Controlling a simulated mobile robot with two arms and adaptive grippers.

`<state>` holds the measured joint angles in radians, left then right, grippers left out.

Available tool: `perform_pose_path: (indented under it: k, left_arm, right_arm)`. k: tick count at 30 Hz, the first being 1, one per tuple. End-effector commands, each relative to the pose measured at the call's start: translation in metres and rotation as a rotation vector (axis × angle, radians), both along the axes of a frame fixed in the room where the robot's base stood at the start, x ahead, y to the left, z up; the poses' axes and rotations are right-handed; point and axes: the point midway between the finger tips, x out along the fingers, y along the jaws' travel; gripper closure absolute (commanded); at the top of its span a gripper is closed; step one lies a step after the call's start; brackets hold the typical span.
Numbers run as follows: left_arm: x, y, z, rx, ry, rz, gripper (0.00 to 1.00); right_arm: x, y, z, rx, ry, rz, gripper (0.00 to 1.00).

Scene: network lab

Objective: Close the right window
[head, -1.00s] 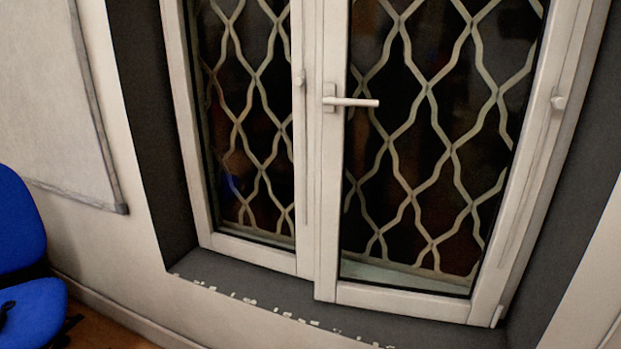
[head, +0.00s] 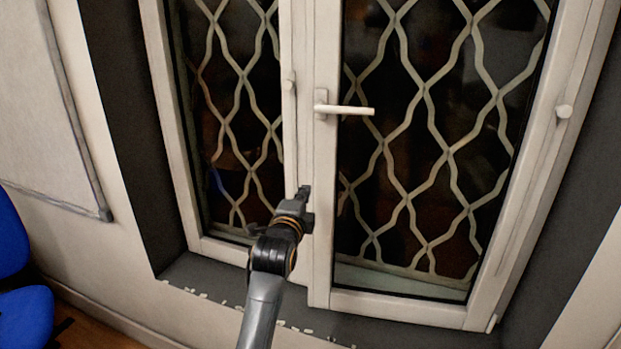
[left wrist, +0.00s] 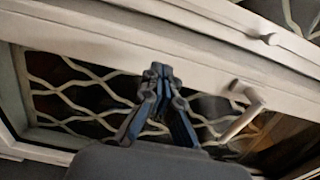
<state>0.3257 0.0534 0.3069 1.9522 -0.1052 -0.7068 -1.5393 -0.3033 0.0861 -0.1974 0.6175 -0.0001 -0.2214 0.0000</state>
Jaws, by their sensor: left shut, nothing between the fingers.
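The right window (head: 398,306) has a white frame and a glass pane, and fills the right half of the head view. Its white handle (head: 345,109) points level to the right. I cannot tell whether the sash sits flush or slightly ajar. My left gripper (head: 304,191) is shut and empty, in front of the white middle stile, below and left of the handle. In the left wrist view its closed fingertips (left wrist: 158,72) are at the white frame, with the handle (left wrist: 246,107) to their right. Contact with the frame is unclear. My right gripper is not in view.
The left window (head: 222,248) stands beside the right one, with a wavy metal grille behind both panes. A dark sill (head: 210,275) with chipped edge runs below. A blue chair (head: 22,315) and a whiteboard (head: 45,120) are at the left.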

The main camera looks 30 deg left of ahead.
Motion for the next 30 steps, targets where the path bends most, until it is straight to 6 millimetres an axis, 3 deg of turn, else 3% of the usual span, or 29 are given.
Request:
perform_pose_path:
  k: [6,12,30]
  left_arm:
    - [0.039,0.015,0.003,-0.003,0.000,0.000,1.00]
    - [0.059,0.023,0.001,-0.001,0.001,0.000,1.00]
    - [0.072,0.027,0.000,0.003,-0.003,-0.013,1.00]
  right_arm:
    - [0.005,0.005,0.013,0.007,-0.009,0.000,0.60]
    - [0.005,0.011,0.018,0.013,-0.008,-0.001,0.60]
    - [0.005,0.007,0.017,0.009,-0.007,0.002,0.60]
